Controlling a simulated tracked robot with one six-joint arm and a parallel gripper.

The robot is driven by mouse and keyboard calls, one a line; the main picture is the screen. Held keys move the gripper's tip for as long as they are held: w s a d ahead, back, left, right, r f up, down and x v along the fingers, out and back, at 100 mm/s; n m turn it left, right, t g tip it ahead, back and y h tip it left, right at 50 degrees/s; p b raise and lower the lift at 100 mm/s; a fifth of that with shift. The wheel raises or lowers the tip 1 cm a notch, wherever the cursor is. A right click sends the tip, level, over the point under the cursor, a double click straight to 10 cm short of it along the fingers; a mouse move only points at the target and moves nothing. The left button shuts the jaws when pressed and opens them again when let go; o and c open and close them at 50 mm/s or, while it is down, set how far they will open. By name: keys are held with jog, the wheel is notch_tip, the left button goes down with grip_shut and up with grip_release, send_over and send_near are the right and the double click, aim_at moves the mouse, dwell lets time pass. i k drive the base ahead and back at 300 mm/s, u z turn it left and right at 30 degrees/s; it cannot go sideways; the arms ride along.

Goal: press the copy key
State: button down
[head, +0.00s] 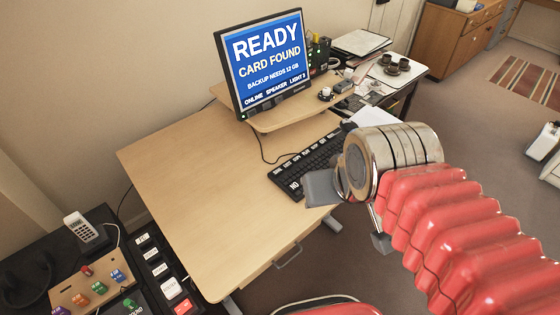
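A black keyboard (308,162) lies on the right part of the wooden desk, below the monitor. Its top row carries white-labelled keys, and a large key at its near left end reads "NO". The labels are too small to tell surely which one is the copy key. My gripper (350,214) is at the near right end of the keyboard, with its two grey fingers apart and nothing seen between them. I cannot tell whether the finger touches the desk or keyboard.
The monitor (262,62) reads "READY CARD FOUND" and stands on a raised shelf (290,112). The desk's left part (190,170) is bare. A dark side table at lower left holds a calculator-like handset (82,228) and a board of coloured knobs (92,285).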

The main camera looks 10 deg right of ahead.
aim_at(299, 158)
jog(key=u, duration=4.15)
jog(key=k, duration=1.4)
jog(key=z, duration=0.05)
